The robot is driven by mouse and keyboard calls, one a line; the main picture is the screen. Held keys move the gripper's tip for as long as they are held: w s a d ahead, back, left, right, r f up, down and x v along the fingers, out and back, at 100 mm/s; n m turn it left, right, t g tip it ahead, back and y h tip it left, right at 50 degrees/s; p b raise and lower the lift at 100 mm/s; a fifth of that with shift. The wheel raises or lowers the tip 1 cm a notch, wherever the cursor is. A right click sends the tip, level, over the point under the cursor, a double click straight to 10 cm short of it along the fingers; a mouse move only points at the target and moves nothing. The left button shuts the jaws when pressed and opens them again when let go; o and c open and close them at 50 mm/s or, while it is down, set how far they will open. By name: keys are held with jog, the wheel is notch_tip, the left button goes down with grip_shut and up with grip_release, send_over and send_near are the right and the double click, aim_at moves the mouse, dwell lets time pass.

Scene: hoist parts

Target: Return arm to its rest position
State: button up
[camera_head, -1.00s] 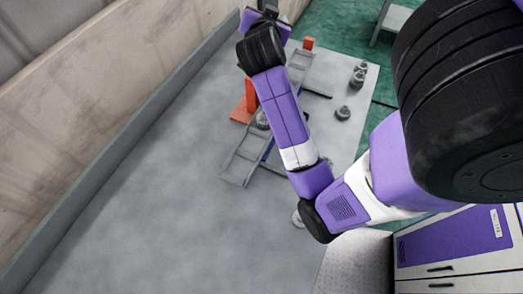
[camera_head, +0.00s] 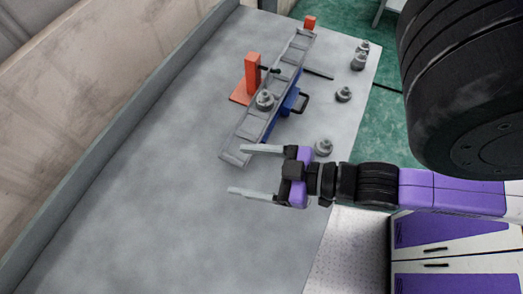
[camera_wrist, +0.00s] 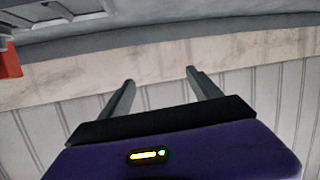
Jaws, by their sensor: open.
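My gripper (camera_head: 247,171) is open and empty in the head view, with its two grey fingers pointing left over the grey table. My purple and black arm reaches in from the right edge. In the wrist view my gripper (camera_wrist: 158,78) shows its two fingers spread apart, with nothing between them and the wall beyond.
A grey ladder-like rack (camera_head: 245,131) lies behind my gripper, bearing a grey hoist part (camera_head: 265,100). An orange stand (camera_head: 252,74) is beside it. A grey part (camera_head: 323,147) sits close to my wrist. Several more stand at the right. The table's left side is clear.

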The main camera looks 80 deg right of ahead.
jog(key=shift+y, duration=0.4)
jog(key=s+a, duration=0.1)
jog(key=s+a+r, duration=0.1)
jog(key=s+a, duration=0.1)
jog(key=shift+s+a+r, duration=0.15)
jog(key=shift+s+r, duration=0.05)
jog(key=shift+r, duration=0.1)
jog(key=shift+f, duration=0.15)
